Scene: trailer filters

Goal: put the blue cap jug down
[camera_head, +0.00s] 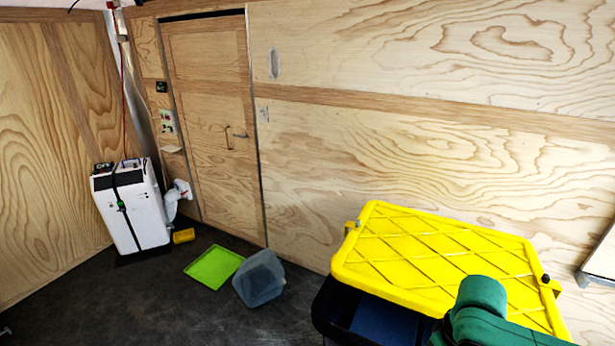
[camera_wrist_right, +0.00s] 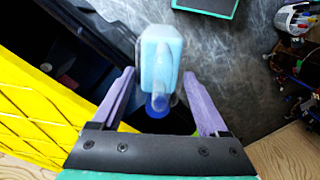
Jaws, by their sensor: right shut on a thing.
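The jug (camera_wrist_right: 160,62) shows in the right wrist view as a pale blue, see-through body with a blue cap (camera_wrist_right: 157,105) toward the gripper. My right gripper (camera_wrist_right: 159,75) has its two purple fingers on either side of the jug and is shut on it. The jug is above or in front of dark floor; its height cannot be told. In the head view my green right arm comes in at the lower right, and the jug and right gripper do not show there. My left gripper is not in view.
A yellow lid (camera_head: 430,262) lies at an angle over a dark crate (camera_head: 335,318). A clear bin (camera_head: 259,280) and green tray (camera_head: 214,266) lie on the floor. A white unit (camera_head: 133,208) stands at the left wall. The dark floor (camera_head: 130,305) at lower left is clear.

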